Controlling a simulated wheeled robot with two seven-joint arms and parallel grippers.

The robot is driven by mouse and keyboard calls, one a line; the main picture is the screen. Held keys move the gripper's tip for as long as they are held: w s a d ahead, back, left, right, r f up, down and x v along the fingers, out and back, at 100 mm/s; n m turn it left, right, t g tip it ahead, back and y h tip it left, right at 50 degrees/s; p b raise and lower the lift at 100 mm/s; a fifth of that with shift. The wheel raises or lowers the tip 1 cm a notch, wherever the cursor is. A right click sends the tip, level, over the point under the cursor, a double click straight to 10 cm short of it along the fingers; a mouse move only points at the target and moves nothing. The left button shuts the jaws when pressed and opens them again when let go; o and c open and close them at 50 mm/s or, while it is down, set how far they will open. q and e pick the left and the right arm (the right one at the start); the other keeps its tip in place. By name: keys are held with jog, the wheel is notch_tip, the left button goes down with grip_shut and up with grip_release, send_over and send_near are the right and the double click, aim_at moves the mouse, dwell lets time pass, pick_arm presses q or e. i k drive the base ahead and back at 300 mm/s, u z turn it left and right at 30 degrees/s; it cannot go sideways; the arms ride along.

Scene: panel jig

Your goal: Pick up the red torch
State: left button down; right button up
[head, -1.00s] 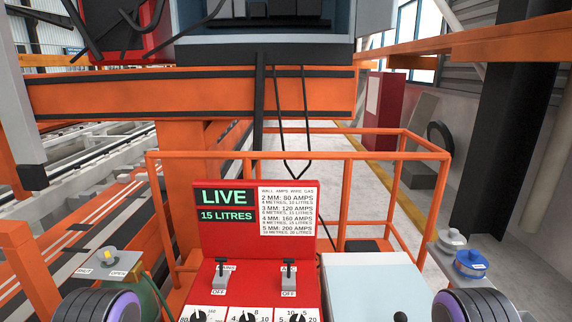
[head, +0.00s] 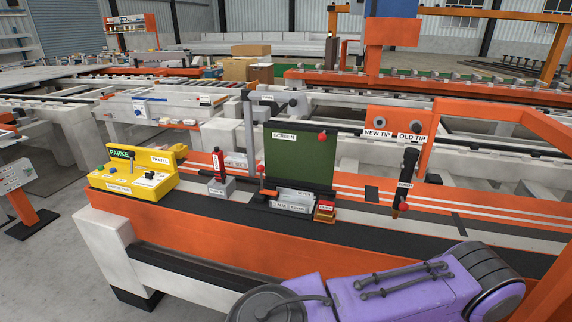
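No thing plainly labelled as the red torch can be read. A dark, long-handled tool (head: 409,163) stands at the right of the orange beam, with a red ball at its lower end and a small white label too small to read surely. A small red upright piece (head: 218,163) stands on a grey block further left. Which of these is the torch I cannot tell. A purple and grey link of my own arm fills the bottom right of the head view. Neither gripper shows.
The orange beam (head: 190,218) carries a yellow control box (head: 135,180), a green screen panel (head: 300,158), a pale block (head: 294,197) and a small red box (head: 325,210). Labels NEW TIP and OLD TIP sit on an orange upright. Open grey floor lies at the lower left.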

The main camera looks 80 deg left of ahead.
aim_at(217, 155)
jog(key=u, duration=3.15)
